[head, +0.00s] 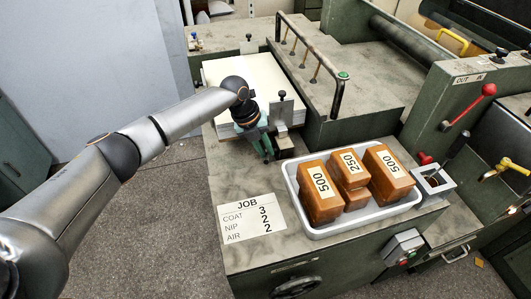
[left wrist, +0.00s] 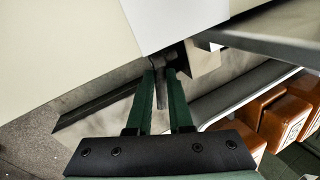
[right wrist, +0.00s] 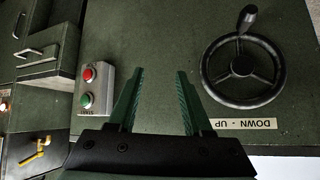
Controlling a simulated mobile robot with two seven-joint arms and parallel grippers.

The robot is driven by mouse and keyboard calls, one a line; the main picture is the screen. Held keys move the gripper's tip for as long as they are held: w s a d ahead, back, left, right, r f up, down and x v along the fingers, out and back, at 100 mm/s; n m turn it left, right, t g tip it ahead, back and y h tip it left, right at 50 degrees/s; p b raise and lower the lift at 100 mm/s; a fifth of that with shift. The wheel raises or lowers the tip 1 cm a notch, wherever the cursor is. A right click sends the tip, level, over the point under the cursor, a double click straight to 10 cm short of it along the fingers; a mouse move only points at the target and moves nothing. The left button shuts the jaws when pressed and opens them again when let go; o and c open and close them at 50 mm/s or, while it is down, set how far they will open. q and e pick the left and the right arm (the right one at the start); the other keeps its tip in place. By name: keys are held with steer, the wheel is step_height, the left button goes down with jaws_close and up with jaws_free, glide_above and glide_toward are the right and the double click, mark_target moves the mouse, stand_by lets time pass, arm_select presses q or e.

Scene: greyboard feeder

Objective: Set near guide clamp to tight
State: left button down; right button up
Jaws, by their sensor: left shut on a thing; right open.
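The near guide (head: 283,112) is a small grey metal plate with a black knob, standing at the near edge of the board stack. My left gripper (head: 265,153) is at its left side, pointing down. In the left wrist view my left gripper (left wrist: 163,75) is shut on the grey clamp lever (left wrist: 160,97), which shows between its green fingers. The lever's pivot is partly hidden under the guide. I cannot tell the clamp's setting. My right gripper (right wrist: 158,75) is open and empty, in front of a green machine panel.
A white tray (head: 365,222) with brown blocks stands close by, right of my left gripper. The board stack (head: 255,80) lies behind. A job card (head: 250,219) is on the bench. The right wrist view shows a start/stop box (right wrist: 92,87) and a handwheel (right wrist: 243,72).

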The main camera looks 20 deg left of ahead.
arm_select(q)
steer(key=shift+w+a+g+h+b, duration=0.25)
steer(key=shift+g+h+b, duration=0.2)
steer(key=shift+b, duration=0.65)
steer(key=shift+r, duration=0.1)
arm_select(e)
steer(key=shift+w+a+f+y, duration=0.15)
steer(key=shift+w+a+y, duration=0.25)
steer(key=shift+w+a, duration=0.65)
steer(key=shift+s+a, duration=0.1)
steer(key=shift+s, duration=0.05)
arm_select(q)
steer(key=c, duration=1.1)
jaws_free()
steer(key=shift+d, duration=0.1)
arm_select(e)
steer(key=shift+s+f, duration=0.1)
steer(key=shift+f, duration=0.05)
arm_select(q)
steer(key=v, duration=1.2)
steer(key=shift+w+r+p, duration=0.15)
steer(key=shift+r+p, duration=0.15)
steer(key=shift+p, duration=0.15)
arm_select(e)
steer(key=shift+s+d, duration=0.3)
